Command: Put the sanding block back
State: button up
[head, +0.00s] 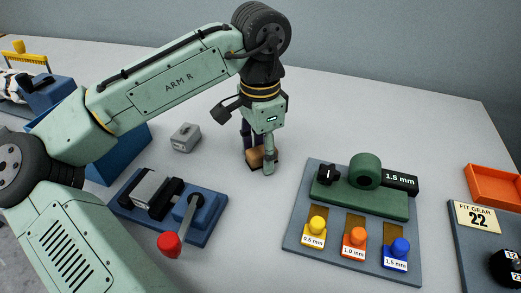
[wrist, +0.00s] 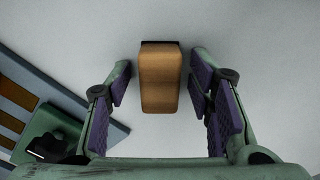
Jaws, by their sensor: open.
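A tan block with a dark edge, which looks like the sanding block (head: 256,154), lies on the grey table near the middle of the head view. It is partly hidden there by my gripper (head: 258,163). In the wrist view the block (wrist: 160,80) shows whole in its length, between my two purple-padded fingers. The fingers are open, with a gap on each side of the block. No holder for it can be made out for sure.
A blue fixture with a red-knobbed lever (head: 169,243) stands front left, and a small grey block (head: 185,137) behind it. A grey board (head: 297,235) with a green fixture and coloured knobs is at right. An orange tray (head: 494,182) lies far right. The table behind my gripper is clear.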

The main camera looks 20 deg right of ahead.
aim_at(260, 150)
jog(key=shift+r, duration=0.15)
notch_tip(260, 150, up, 12)
dwell(0.3)
